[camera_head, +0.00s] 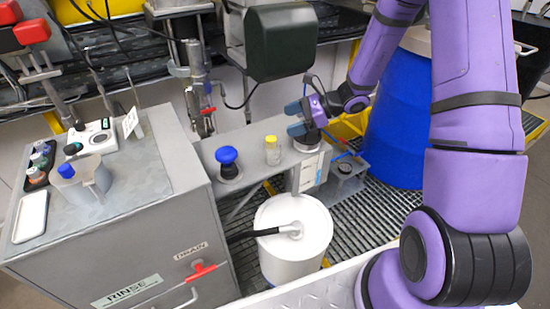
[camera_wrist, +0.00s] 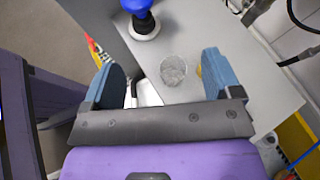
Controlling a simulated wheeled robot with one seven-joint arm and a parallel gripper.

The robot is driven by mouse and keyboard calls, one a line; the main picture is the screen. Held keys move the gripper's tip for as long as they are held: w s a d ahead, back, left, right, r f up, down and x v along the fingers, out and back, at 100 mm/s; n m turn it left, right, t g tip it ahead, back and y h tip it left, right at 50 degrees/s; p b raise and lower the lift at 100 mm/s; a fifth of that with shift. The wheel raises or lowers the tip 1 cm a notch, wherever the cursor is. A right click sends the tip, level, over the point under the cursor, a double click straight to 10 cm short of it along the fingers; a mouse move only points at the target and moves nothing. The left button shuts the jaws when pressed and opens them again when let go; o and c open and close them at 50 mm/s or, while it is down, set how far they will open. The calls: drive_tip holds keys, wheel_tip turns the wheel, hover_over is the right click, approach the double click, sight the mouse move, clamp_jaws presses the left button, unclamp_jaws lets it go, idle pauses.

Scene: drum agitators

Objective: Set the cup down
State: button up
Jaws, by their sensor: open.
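My gripper (camera_head: 295,119) is open above the right end of the grey shelf (camera_head: 238,142), with its blue fingertips spread and pointing left. In the wrist view a clear round cup (camera_wrist: 173,72) shows in the gap between the two fingers, apparently standing on the shelf surface and not gripped.
A yellow-capped vial (camera_head: 272,151) and a blue-topped object (camera_head: 228,163) stand on the shelf to the left. A white lidded bucket (camera_head: 290,255) stands below in front. A dark green box (camera_head: 281,43) hangs above, and a blue drum (camera_head: 397,125) stands right.

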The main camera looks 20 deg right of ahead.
wheel_tip(320, 180, down, 4)
drive_tip(key=d+m+t, duration=0.1)
drive_tip(key=m+t, duration=0.1)
drive_tip(key=m, duration=0.1)
approach(273, 154)
drive_tip(key=shift+g, duration=0.3)
drive_tip(key=w+f, duration=0.1)
drive_tip(key=w, duration=0.1)
drive_tip(key=w+a+f, duration=0.1)
drive_tip(key=shift+w+a+f, duration=0.1)
drive_tip(key=shift+w, duration=0.25)
drive_tip(key=shift+a+f, duration=0.2)
drive_tip(key=shift+f, duration=0.05)
drive_tip(key=shift+x, duration=3.55)
drive_tip(key=shift+w, duration=0.1)
drive_tip(key=c, duration=1.1)
drive_tip(key=shift+o, duration=0.2)
drive_tip(key=shift+r, duration=0.1)
